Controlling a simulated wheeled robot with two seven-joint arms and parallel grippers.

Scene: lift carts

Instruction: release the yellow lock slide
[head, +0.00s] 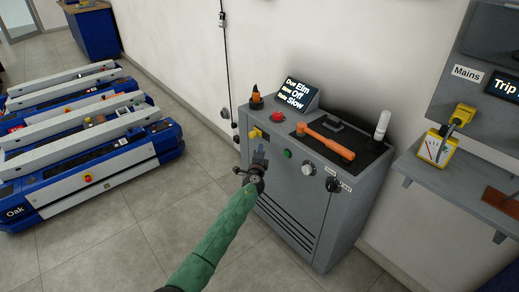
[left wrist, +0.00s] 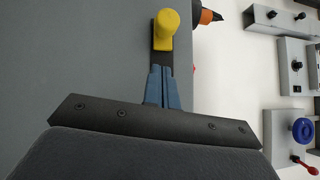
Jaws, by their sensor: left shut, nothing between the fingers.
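The yellow lock slide (head: 255,133) is on the upper left of the grey cabinet's front (head: 300,200). In the left wrist view its rounded yellow knob (left wrist: 165,30) stands at the upper end of a dark strip. My left gripper (head: 260,152) is in front of the cabinet, just below the slide. Its blue fingers (left wrist: 161,80) are shut together and empty, with their tips close to the knob. A small part of the dark strip shows between tips and knob; I cannot tell whether anything touches. My right gripper is not in view.
On the cabinet top are a red button (head: 277,117), a display (head: 298,93), an orange-handled hammer (head: 325,141) and a white cylinder (head: 382,125). A green button (head: 287,153) is on the front. Blue lift carts (head: 90,165) stand left, with clear floor between.

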